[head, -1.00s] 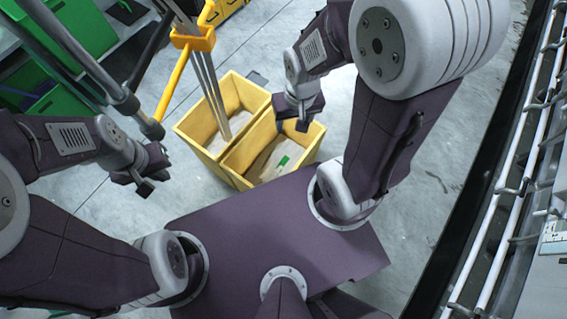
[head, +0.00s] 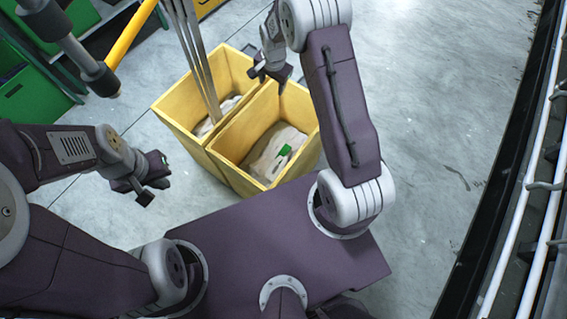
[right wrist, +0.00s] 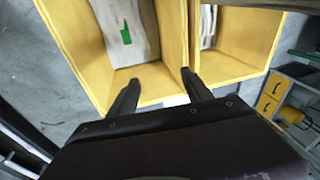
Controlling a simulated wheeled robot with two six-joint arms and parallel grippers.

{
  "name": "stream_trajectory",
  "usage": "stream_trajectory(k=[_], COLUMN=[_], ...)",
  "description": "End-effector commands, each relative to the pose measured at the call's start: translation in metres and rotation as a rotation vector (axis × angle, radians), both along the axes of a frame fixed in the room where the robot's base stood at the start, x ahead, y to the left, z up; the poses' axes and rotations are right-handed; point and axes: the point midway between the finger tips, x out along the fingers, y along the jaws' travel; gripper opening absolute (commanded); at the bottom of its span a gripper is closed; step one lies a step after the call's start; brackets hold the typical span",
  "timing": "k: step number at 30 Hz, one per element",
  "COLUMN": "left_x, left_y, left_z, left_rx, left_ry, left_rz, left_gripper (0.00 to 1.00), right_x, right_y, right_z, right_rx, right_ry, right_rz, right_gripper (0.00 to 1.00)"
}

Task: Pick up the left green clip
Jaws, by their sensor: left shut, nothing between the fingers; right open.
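A small green clip (head: 284,150) lies on the pale webbing (head: 268,158) in the right compartment of the yellow bin (head: 228,160). The clip also shows in the right wrist view (right wrist: 125,33), beyond my fingertips. I see only one green clip. My right gripper (head: 269,78) is open and empty above the far end of that compartment, apart from the clip. Its two fingers show spread in the right wrist view (right wrist: 159,79). My left gripper (head: 152,190) is shut and empty, left of the bin and well away from the clip.
Long pale strands (head: 196,65) run down into the left compartment, where more webbing lies. A yellow bar (head: 133,32) and a grey roller stand at upper left. Green crates (head: 32,95) are at the far left. White rails (head: 520,190) line the right side. Grey floor right of the bin is clear.

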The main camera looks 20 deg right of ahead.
Motion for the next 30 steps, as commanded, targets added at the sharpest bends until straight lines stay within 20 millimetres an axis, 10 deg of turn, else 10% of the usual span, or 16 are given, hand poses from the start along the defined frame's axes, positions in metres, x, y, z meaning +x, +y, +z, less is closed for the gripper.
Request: stream_trajectory(k=[1,6,12,30], left_x=[0.0,0.0,0.0,0.0], left_y=[0.0,0.0,0.0,0.0], left_z=[-0.049,-0.125,-0.185,-0.217], left_rx=[0.0,0.0,0.0,0.0], left_ry=[0.0,0.0,0.0,0.0], left_rz=[0.0,0.0,0.0,0.0], left_gripper=[0.0,0.0,0.0,0.0], right_x=[0.002,-0.004,-0.041,-0.051], right_y=[-0.004,-0.015,-0.021,-0.022], right_z=[-0.068,-0.209,-0.327,-0.385], right_rx=[0.002,0.006,0.015,0.018], right_ry=[0.021,0.096,0.209,0.229], right_rz=[-0.014,-0.038,-0.059,-0.065], right_gripper=[0.58,0.58,0.58,0.58])
